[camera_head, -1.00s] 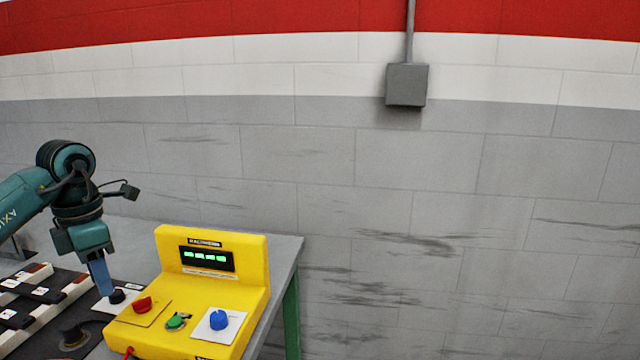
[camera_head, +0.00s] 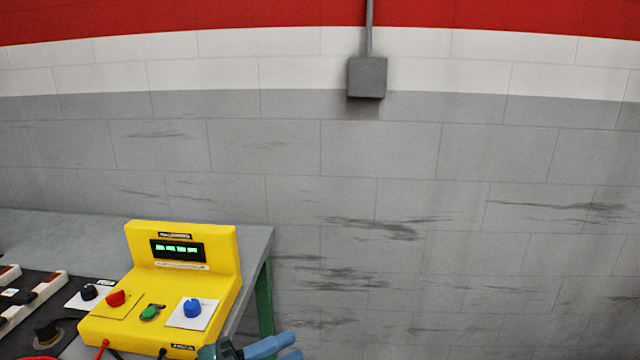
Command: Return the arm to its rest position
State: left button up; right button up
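My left gripper (camera_head: 294,347) shows at the bottom edge of the head view, right of the yellow control box (camera_head: 187,244). Its two blue fingers point right and look apart, with nothing seen between them. The rest of the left arm is mostly cut off by the bottom edge. The gripper appears clear of the box's knobs. My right gripper is not in view.
The box has a lit green display (camera_head: 178,250), a red knob (camera_head: 116,298), a green knob (camera_head: 150,312) and a blue knob (camera_head: 192,308). It stands on a grey table (camera_head: 60,228). A dark panel with switches (camera_head: 45,333) lies left. The wall carries a grey junction box (camera_head: 367,77).

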pick_arm(q)
jog(key=s+a+f+n+t+y, duration=0.1)
jog(key=s+a+f+n+y, duration=0.1)
jog(key=s+f+n+y, duration=0.2)
jog(key=s+a+f+n+t+y, duration=0.1)
jog(key=s+a+f+n+y, duration=0.2)
jog(key=f+n, duration=0.8)
jog(key=s+a+f+n+y, duration=0.3)
jog(key=s+f+n+y, duration=0.4)
jog(key=n, duration=0.6)
jog(key=shift+a+f+t+y+p, duration=0.15)
jog(key=shift+f+t+y+p, duration=0.2)
jog(key=shift+y, duration=0.55)
jog(key=shift+r, duration=0.1)
